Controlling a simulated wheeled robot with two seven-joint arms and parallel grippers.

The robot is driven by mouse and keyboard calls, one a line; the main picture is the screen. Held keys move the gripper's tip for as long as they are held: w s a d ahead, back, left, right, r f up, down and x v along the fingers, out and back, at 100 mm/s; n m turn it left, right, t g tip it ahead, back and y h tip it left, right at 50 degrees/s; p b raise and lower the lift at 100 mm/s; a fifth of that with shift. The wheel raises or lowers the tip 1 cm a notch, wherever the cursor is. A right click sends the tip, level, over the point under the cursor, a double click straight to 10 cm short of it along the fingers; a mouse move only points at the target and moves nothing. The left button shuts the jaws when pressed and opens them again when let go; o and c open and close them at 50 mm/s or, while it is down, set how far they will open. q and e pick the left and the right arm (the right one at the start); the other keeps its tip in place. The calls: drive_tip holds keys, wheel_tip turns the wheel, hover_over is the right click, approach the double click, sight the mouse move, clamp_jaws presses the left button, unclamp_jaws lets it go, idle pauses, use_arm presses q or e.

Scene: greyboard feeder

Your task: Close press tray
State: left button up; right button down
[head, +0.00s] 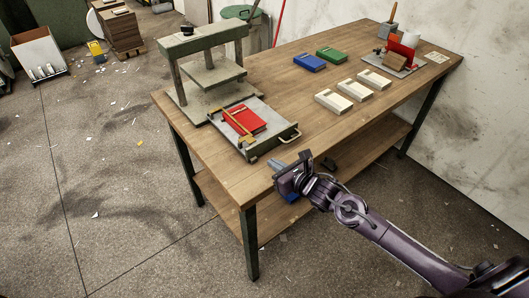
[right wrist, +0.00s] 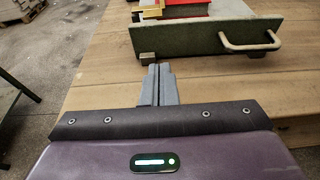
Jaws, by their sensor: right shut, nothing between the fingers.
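The press (head: 207,62) stands at the left end of the wooden table. Its tray (head: 277,142) is pulled out toward the front, with a metal handle (head: 291,135) on its front face. A red block (head: 244,119) and a yellow bar (head: 236,123) lie on the tray. In the right wrist view the tray front (right wrist: 190,40) and its handle (right wrist: 250,42) are ahead. My right gripper (head: 279,163) is shut and empty, just short of the tray front and apart from it. Its fingers (right wrist: 159,82) point at the tray's left part, left of the handle. My left gripper is not in view.
Blue (head: 309,62) and green (head: 331,55) blocks lie behind on the table (head: 300,100). Several pale blocks (head: 351,90) lie right of the tray. A red-and-grey fixture (head: 398,55) stands at the far right end. The table surface between the tray and the pale blocks is clear.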

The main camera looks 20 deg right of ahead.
sight(248, 139)
drive_tip(key=x, duration=0.1)
drive_tip(key=p+x, duration=0.1)
drive_tip(key=x, duration=0.1)
drive_tip(key=r+x, duration=0.1)
drive_tip(key=x, duration=0.1)
drive_tip(key=shift+w+a, duration=0.1)
drive_tip(key=shift+w, duration=0.2)
drive_tip(key=shift+w+f, duration=0.1)
drive_tip(key=b+x, duration=0.2)
drive_tip(key=r+b+x, duration=0.1)
drive_tip(key=b+x, duration=0.1)
drive_tip(key=x, duration=0.1)
drive_tip(key=b+x, duration=0.2)
drive_tip(key=b, duration=0.1)
drive_tip(key=shift+w+a+r, duration=0.2)
drive_tip(key=shift+w+r, duration=0.05)
drive_tip(key=shift+w, duration=0.3)
drive_tip(key=shift+w+a+r, duration=0.15)
drive_tip(key=shift+w+r, duration=0.05)
drive_tip(key=shift+w, duration=0.1)
drive_tip(key=shift+r, duration=0.1)
